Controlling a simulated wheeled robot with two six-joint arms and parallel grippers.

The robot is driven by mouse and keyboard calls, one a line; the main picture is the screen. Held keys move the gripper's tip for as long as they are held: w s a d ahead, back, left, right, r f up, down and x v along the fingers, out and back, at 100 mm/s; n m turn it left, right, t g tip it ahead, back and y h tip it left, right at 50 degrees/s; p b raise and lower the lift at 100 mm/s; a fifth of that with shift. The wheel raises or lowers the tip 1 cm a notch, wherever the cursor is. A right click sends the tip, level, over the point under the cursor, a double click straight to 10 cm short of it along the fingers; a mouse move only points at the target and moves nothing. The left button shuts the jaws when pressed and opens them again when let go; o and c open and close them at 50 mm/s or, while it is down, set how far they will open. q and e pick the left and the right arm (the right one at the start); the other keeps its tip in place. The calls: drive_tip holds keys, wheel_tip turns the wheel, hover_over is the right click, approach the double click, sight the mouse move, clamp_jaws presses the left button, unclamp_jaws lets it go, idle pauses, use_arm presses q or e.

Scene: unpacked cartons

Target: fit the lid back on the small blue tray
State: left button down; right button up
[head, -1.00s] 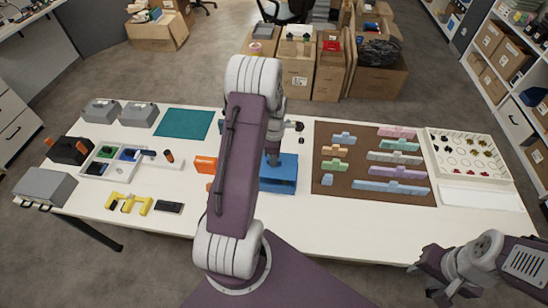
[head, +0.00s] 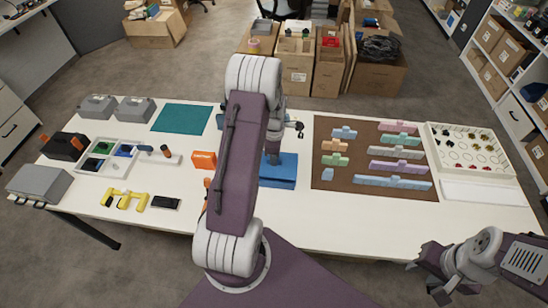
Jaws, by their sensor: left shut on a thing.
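The small blue tray (head: 278,180) stands near the middle of the table, just right of my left arm, which hides its left part. My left gripper (head: 273,158) points down at it and is shut on a flat blue piece that looks like the lid. The lid and tray overlap in this view, so I cannot tell whether they touch or how the edges line up. My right gripper (head: 422,281) is empty and looks open, off the table's front right edge.
An orange box (head: 204,160) stands left of my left arm. A brown mat (head: 345,178) with several coloured blocks lies to the right. A white tray (head: 132,165) and yellow pieces (head: 124,200) lie to the left. The front table strip is clear.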

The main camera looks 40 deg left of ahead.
use_arm(q)
drive_tip(key=shift+f, duration=0.3)
drive_tip(key=shift+f+b, duration=0.7)
drive_tip(key=shift+f, duration=0.05)
drive_tip(key=c, duration=1.4)
unclamp_jaws()
drive_tip(key=shift+r, duration=0.1)
wheel_tip(320, 180, up, 9)
drive_tip(key=shift+f, duration=0.1)
